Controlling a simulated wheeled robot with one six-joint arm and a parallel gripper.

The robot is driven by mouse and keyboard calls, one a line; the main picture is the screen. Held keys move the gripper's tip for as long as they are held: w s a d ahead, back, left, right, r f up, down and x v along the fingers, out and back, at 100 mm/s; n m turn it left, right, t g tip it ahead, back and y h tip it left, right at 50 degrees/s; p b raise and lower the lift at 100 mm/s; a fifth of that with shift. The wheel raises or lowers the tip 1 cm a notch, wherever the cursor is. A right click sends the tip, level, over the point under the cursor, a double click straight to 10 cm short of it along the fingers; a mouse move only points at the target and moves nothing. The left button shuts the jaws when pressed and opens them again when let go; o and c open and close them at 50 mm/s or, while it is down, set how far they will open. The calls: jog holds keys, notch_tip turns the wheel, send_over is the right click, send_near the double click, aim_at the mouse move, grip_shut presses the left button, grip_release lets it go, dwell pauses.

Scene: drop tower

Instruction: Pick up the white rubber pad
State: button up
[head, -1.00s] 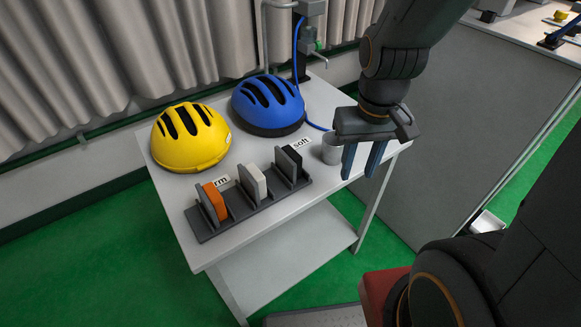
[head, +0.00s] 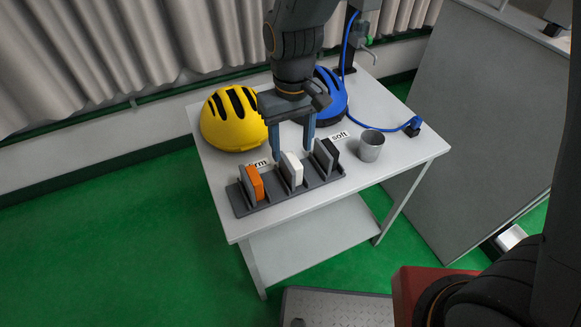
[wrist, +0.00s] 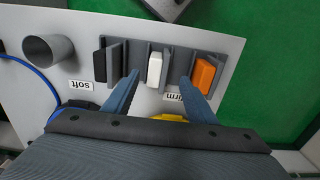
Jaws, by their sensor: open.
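The white rubber pad (head: 293,169) stands upright in the middle slot of a dark grey rack (head: 283,194) on the table. In the wrist view the white pad (wrist: 155,70) sits between and beyond my fingertips. My gripper (head: 291,155) is open and empty, its two blue-grey fingers pointing down by the pad. In the wrist view my gripper (wrist: 159,85) shows its fingers spread on either side of the pad's line. Whether the fingers touch anything cannot be told.
An orange pad (head: 254,183) and a black pad (head: 329,152) stand in the rack's outer slots. A grey cup (head: 371,146) is right of the rack. A yellow helmet (head: 231,122) and a partly hidden blue helmet (head: 332,98) lie behind. Labels lie near the rack.

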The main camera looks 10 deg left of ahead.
aim_at(293, 163)
jog(key=shift+d+f+p, duration=0.2)
jog(key=shift+f+p, duration=0.9)
jog(key=shift+f, duration=2.45)
jog(key=c, duration=1.3)
jog(key=shift+o, duration=0.2)
jog(key=shift+r, duration=0.15)
